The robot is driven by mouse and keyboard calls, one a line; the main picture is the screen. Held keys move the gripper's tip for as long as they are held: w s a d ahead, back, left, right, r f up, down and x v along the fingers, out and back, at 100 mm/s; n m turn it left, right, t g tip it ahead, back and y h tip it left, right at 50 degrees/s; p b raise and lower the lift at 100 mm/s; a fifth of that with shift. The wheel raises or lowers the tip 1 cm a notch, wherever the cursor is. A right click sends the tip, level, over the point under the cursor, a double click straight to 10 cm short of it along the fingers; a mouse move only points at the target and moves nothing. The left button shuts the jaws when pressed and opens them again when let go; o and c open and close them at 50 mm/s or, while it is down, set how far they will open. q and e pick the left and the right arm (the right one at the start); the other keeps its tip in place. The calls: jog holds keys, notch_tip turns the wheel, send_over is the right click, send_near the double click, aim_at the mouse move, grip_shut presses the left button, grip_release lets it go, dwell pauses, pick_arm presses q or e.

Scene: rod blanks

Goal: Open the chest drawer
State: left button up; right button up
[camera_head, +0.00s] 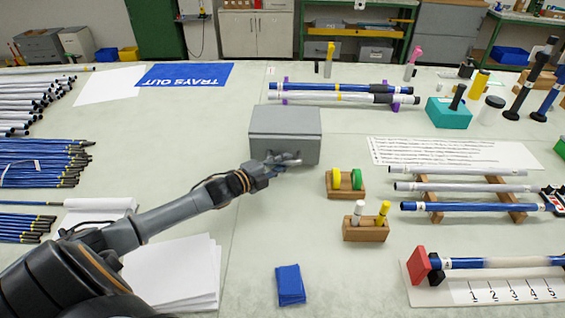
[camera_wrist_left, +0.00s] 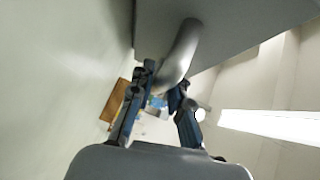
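The grey chest (camera_head: 285,121) stands on the table near the middle of the head view. Its drawer front faces the near side and looks closed. A curved light grey handle (camera_head: 289,159) sticks out from that front. It also shows as a grey bar (camera_wrist_left: 182,48) in the left wrist view. My left gripper (camera_head: 275,167) is at the handle, reaching in from the left. In the wrist view its two fingers (camera_wrist_left: 164,82) are apart, with the handle's end at or between their tips. Whether they touch it I cannot tell. My right gripper is out of view.
Rods on purple holders (camera_head: 340,97) lie behind the chest. A blue stack (camera_head: 290,285) lies in front.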

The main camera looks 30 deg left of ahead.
pick_arm(q)
grip_shut()
jog(key=shift+s+d+p, duration=0.3)
jog(key=shift+s+p, duration=0.05)
jog(key=shift+p, duration=0.05)
jog(key=s+d+p, duration=0.1)
jog(key=s, duration=0.1)
jog(key=s+d+p, duration=0.3)
jog(key=s, duration=0.2)
jog(key=shift+s+d+r, duration=0.1)
jog(key=shift+d, duration=0.05)
jog(key=shift+s+d+p, duration=0.2)
jog(key=shift+s+p, duration=0.15)
jog(key=o, duration=0.7)
grip_release()
jog(key=shift+w, duration=0.1)
